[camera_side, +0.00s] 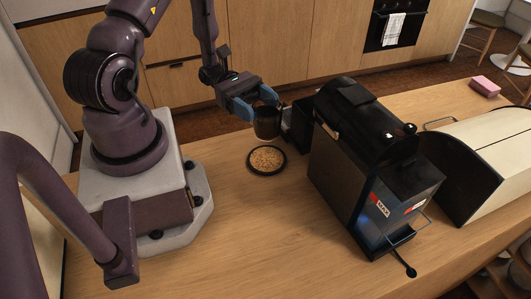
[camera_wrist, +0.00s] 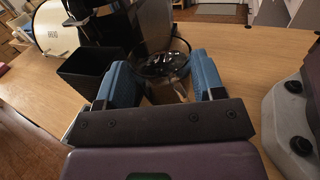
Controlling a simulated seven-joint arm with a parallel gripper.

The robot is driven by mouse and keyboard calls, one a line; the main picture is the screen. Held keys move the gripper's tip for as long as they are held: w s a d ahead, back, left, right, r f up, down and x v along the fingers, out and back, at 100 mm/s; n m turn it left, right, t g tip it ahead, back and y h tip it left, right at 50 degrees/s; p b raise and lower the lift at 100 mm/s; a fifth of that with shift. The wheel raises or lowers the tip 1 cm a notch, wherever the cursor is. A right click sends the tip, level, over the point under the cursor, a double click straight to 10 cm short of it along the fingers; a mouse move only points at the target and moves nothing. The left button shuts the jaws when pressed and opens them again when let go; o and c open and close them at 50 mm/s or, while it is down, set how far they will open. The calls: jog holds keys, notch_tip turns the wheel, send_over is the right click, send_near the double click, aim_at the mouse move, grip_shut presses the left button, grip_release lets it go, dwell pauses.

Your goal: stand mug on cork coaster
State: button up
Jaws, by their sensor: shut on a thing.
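The dark mug (camera_side: 267,125) is upright between the blue fingers of my gripper (camera_side: 256,102) in the side view. The gripper is shut on it. In the wrist view, the mug (camera_wrist: 163,64) shows its dark, shiny opening between the two blue fingers (camera_wrist: 165,78). The round cork coaster (camera_side: 267,159), speckled tan with a black rim, lies flat on the counter. The mug's exact height above the counter is hard to tell. I cannot make out the coaster in the wrist view.
A black coffee machine (camera_side: 350,165) stands close to the right of the mug and coaster. A cream and black bread bin (camera_side: 485,165) is farther right, and a pink sponge (camera_side: 485,86) lies near the back edge. The counter (camera_side: 240,235) in front of the coaster is clear.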

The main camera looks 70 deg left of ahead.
jog(key=shift+f, duration=4)
jog(key=shift+f, duration=0.15)
jog(key=o, duration=1.1)
jog(key=shift+c, duration=0.2)
